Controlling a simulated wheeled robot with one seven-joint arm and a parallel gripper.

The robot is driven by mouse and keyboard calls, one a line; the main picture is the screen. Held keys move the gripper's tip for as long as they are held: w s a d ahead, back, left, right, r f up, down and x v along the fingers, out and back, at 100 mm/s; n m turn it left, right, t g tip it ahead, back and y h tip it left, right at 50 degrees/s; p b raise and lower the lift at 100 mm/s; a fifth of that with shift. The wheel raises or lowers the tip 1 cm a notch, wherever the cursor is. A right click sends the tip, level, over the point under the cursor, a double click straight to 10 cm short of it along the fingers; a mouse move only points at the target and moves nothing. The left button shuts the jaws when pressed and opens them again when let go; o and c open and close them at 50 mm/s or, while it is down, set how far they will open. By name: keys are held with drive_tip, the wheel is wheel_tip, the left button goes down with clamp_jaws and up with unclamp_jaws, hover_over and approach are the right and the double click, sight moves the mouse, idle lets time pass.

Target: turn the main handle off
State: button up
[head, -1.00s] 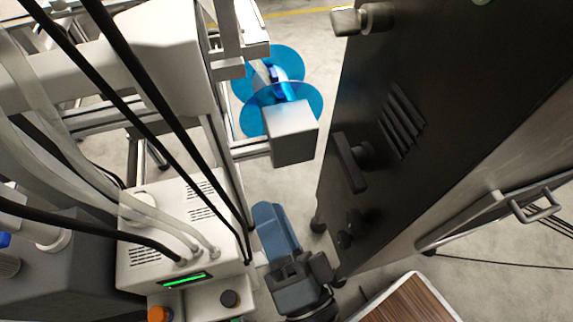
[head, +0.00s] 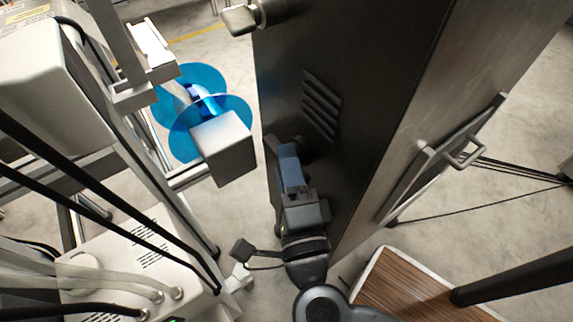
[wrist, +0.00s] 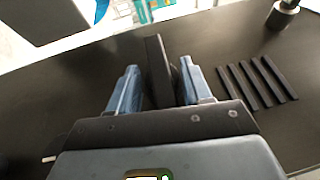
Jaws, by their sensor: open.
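The main handle is a black bar (wrist: 157,75) standing out from the dark cabinet face (wrist: 60,105). In the wrist view it lies between the two blue fingers of my gripper (wrist: 159,68), with a gap to the left finger and a smaller one to the right. My gripper is open around the bar. In the head view my gripper (head: 288,148) is at the dark cabinet front and covers most of the handle; only a dark edge (head: 271,165) of it shows at the left.
A pale metal latch (head: 250,16) sticks out higher on the cabinet. Vent slats (head: 322,106) lie right of my gripper. A grey block with blue reels (head: 222,148) stands to the left. A wood-topped surface (head: 425,290) is at lower right.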

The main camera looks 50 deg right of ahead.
drive_tip(key=shift+w+d, duration=0.1)
drive_tip(key=shift+c, duration=0.2)
drive_tip(key=c, duration=0.6)
drive_tip(key=shift+c, duration=0.2)
drive_tip(key=shift+f, duration=0.1)
idle(1.1)
drive_tip(key=o, duration=0.7)
drive_tip(key=shift+v, duration=3.9)
